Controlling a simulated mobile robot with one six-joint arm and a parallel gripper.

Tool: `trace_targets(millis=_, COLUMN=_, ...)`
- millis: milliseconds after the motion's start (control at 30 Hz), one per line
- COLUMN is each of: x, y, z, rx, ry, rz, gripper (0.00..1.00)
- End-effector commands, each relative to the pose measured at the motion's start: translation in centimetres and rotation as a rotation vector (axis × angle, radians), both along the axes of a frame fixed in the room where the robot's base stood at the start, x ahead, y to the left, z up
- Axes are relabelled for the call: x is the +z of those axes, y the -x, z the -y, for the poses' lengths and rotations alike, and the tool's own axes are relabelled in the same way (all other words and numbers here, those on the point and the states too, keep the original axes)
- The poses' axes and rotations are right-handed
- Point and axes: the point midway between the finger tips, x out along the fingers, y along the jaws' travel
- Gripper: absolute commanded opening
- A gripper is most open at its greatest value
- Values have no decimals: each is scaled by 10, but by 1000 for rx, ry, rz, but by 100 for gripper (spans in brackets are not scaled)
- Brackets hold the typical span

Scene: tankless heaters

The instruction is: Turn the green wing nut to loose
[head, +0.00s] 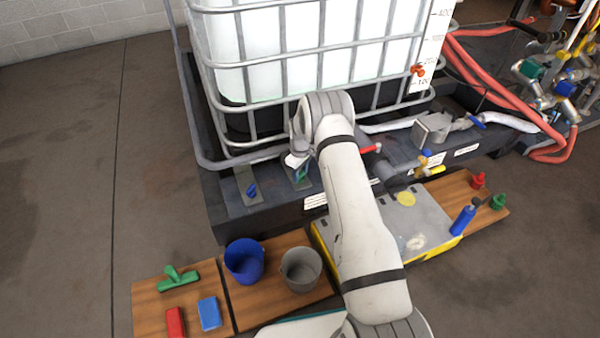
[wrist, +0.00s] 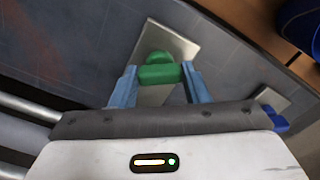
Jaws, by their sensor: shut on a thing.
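The green wing nut (wrist: 160,73) stands on a grey plate (wrist: 182,42) in the wrist view. My gripper (wrist: 159,74) has its two blue fingers on either side of one wing, shut on it. Part of the green shows in the head view (head: 302,172), at the front ledge of the tank's dark base. My arm and gripper hide much of it there.
A blue wing nut (head: 252,190) is on another plate to the left. The caged white tank (head: 310,50) rises close behind. A red-handled valve (head: 370,149) is to the right. A blue bucket (head: 244,262) and a grey bucket (head: 301,270) stand below in front.

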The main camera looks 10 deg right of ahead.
Motion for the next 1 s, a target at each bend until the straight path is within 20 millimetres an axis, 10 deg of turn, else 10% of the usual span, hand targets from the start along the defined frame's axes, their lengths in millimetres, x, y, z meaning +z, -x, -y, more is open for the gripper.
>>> trace_targets(millis=433, x=0, y=0, z=0, rx=10, ry=0, rz=-1, gripper=19)
trace_targets(millis=467, x=0, y=0, z=0, rx=10, ry=0, rz=-1, gripper=43)
trace_targets(millis=700, x=0, y=0, z=0, rx=9, ry=1, rz=-1, gripper=62)
trace_targets(millis=1000, x=2, y=0, z=0, rx=9, ry=0, rz=0, gripper=64)
